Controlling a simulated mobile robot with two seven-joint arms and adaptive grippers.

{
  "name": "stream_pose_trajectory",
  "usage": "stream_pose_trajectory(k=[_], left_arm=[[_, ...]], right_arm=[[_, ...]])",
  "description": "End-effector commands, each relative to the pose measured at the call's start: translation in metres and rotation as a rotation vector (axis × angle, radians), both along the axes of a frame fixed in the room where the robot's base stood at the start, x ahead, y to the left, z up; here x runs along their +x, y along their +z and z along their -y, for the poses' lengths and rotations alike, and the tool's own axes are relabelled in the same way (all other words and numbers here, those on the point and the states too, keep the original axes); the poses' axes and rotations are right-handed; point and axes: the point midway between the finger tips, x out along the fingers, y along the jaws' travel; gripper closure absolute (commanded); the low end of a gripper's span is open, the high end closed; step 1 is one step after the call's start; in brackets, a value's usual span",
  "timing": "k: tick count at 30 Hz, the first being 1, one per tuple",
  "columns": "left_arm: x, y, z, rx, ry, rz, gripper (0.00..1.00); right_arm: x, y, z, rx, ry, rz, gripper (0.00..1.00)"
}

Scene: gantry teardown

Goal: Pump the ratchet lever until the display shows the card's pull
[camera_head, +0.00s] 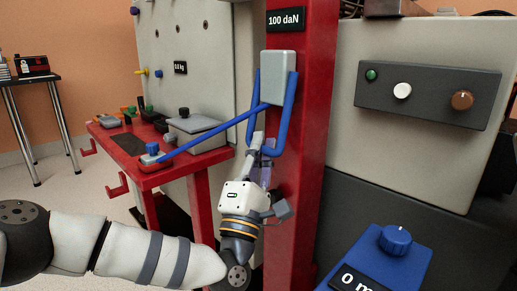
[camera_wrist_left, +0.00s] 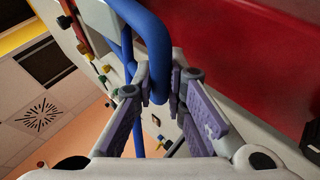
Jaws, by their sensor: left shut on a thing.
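The grey ratchet box (camera_head: 278,77) with bent blue bars is mounted on the red column. My left gripper (camera_head: 262,150) is shut on the lower part of a blue bar, the lever (camera_head: 284,118), just below the box. In the left wrist view the bent blue lever (camera_wrist_left: 154,50) runs down between the fingertips (camera_wrist_left: 160,88). A black plate (camera_head: 285,20) above the box reads "100 daN". A blue unit (camera_head: 385,255) at lower right has a knob and a partly cut-off readout beginning "0 m". My right gripper is not in view.
A long blue bar (camera_head: 210,132) slants from the red bench (camera_head: 165,177) to the column. The bench holds a grey box (camera_head: 196,133) and small parts. A dark control panel (camera_head: 428,95) with several buttons is at right. A small plate on the pale panel (camera_head: 180,67) is hard to read.

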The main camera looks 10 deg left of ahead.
Motion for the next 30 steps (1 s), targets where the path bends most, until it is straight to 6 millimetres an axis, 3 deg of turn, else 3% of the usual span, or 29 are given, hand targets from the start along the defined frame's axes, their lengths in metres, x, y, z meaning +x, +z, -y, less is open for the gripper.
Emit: stream_pose_trajectory(k=[3, 4, 6, 17, 30], left_arm=[[0.001, 0.001, 0.001, 0.003, -0.001, -0.001, 1.0], [0.001, 0.001, 0.001, 0.003, -0.001, -0.001, 0.81], [0.001, 0.001, 0.001, 0.002, -0.002, -0.001, 0.67], [-0.005, -0.004, 0.0, 0.002, -0.002, -0.002, 0.67], [-0.084, -0.067, -0.012, 0.002, -0.002, -0.003, 0.67]], right_arm=[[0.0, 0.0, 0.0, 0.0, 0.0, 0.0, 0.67], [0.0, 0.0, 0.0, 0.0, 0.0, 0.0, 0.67], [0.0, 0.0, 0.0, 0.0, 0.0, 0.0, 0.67], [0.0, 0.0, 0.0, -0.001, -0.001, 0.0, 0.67], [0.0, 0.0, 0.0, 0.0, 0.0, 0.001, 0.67]])
